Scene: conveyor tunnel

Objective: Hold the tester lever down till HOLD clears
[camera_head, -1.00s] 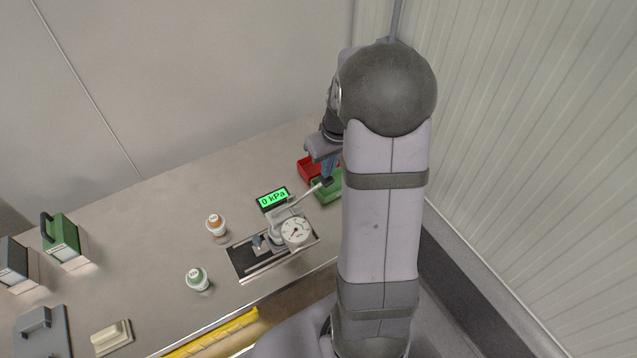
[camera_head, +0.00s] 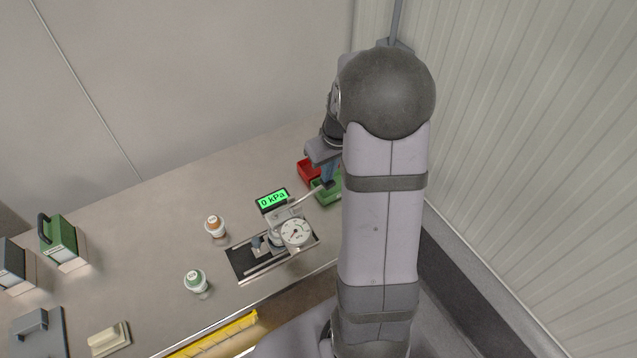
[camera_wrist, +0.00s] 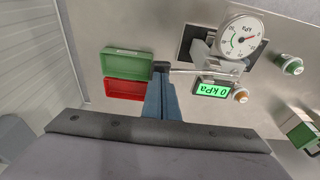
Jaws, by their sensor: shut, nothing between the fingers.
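The tester (camera_head: 246,262) stands on the bench with a round dial gauge (camera_head: 295,232) and a lit green display (camera_head: 273,201) reading 0 kPa. No HOLD sign shows on it. Its lever (camera_head: 310,196) is a thin rod reaching right to a dark end grip, also seen in the wrist view (camera_wrist: 188,72). My gripper (camera_head: 328,178) is shut and empty, its blue fingers pointing down at the lever's dark end. In the wrist view the fingertips (camera_wrist: 160,84) overlap that end; I cannot tell whether they touch or press it.
A green bin (camera_wrist: 128,65) and a red bin (camera_wrist: 124,89) lie beside the lever's end. A green case (camera_head: 62,240) is farther left. The bench behind is clear.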

